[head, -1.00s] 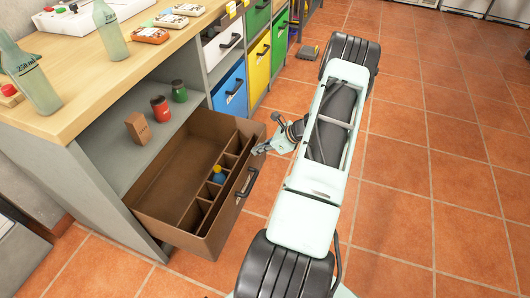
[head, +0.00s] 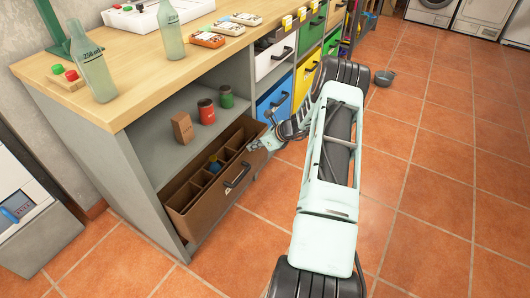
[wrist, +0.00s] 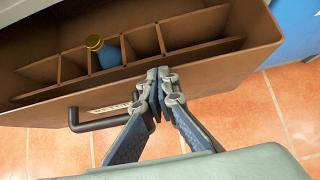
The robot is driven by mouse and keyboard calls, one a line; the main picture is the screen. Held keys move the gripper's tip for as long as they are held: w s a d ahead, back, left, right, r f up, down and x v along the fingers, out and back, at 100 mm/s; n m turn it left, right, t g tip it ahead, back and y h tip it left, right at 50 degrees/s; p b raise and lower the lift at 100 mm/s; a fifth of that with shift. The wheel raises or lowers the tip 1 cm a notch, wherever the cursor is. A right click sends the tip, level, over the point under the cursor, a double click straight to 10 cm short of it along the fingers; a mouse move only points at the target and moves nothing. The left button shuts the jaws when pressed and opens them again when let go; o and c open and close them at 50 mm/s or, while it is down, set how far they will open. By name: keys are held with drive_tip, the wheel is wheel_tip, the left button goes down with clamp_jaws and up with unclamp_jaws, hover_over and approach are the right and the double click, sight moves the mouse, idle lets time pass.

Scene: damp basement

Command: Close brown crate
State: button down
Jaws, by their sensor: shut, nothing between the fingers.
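The brown crate (head: 208,207) is a drawer-like box in the lower bay of the wooden-topped cabinet, partly pulled out. Its front has a dark handle (head: 237,175), which also shows in the wrist view (wrist: 98,122). My gripper (head: 255,146) is at the crate's front, near its right end. In the wrist view my gripper (wrist: 157,78) is shut and empty, its tips at the front panel's top edge, right of the handle. Whether the tips touch the panel is hard to tell. A blue bottle with a yellow cap (wrist: 103,50) stands in a compartment of the crate.
A small brown box (head: 182,128), a red can (head: 206,112) and a green can (head: 226,97) stand on the shelf above the crate. A blue crate (head: 273,104) is in the bay to the right. The tiled floor in front is clear.

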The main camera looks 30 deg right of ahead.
drive_tip(key=w+a, duration=0.1)
drive_tip(key=w, duration=0.1)
drive_tip(key=w+a, duration=0.1)
drive_tip(key=w, duration=0.2)
drive_tip(key=w+a, duration=0.1)
drive_tip(key=w, duration=0.1)
drive_tip(key=shift+w+a+b, duration=0.2)
drive_tip(key=shift+a+b, duration=0.1)
drive_tip(key=shift+a, duration=0.05)
drive_tip(key=shift+s, duration=0.1)
